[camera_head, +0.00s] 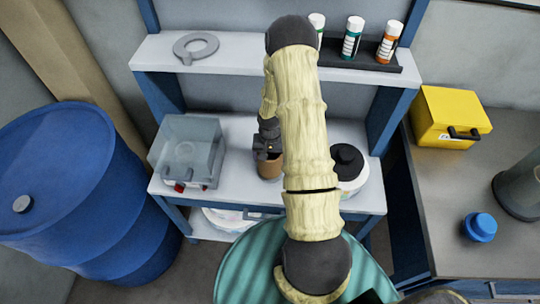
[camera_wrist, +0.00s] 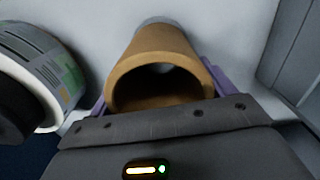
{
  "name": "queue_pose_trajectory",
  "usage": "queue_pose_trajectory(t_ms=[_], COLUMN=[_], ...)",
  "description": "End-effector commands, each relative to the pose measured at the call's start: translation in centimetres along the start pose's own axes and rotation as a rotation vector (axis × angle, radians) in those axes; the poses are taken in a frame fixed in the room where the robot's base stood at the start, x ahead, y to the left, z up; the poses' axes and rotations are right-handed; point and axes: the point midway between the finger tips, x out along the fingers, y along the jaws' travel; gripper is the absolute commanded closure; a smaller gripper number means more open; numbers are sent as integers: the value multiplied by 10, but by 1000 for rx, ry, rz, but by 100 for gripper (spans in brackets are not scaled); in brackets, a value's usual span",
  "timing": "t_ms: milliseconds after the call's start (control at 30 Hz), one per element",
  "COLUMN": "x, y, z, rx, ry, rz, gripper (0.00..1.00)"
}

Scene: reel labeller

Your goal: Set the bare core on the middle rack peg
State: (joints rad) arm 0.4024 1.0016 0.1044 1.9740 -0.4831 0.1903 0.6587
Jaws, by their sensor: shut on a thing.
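The bare core is a brown cardboard tube (camera_wrist: 160,48), held between the purple fingers of my gripper (camera_wrist: 158,95) in the wrist view. Its open end faces the camera and its inside is dark. A light grey round shape shows at its far end; I cannot tell whether it is a peg. In the head view the core (camera_head: 269,169) stands roughly upright at the lower shelf, under my dark gripper (camera_head: 268,153). I cannot tell whether it touches the shelf. My arm covers much of the middle, and no rack peg can be clearly made out.
A white reel with a black hub (camera_head: 349,163) stands right of the core. A clear box (camera_head: 187,152) stands left on the lower shelf (camera_head: 237,128). A blue drum (camera_head: 80,190) stands far left.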

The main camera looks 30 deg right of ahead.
Motion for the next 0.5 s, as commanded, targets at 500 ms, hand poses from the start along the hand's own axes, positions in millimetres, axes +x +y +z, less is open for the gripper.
queue_pose_trajectory(t_ms=[500], x=[14], y=[0], z=[0], rx=[-1], ry=[1], rz=[0], gripper=[42])
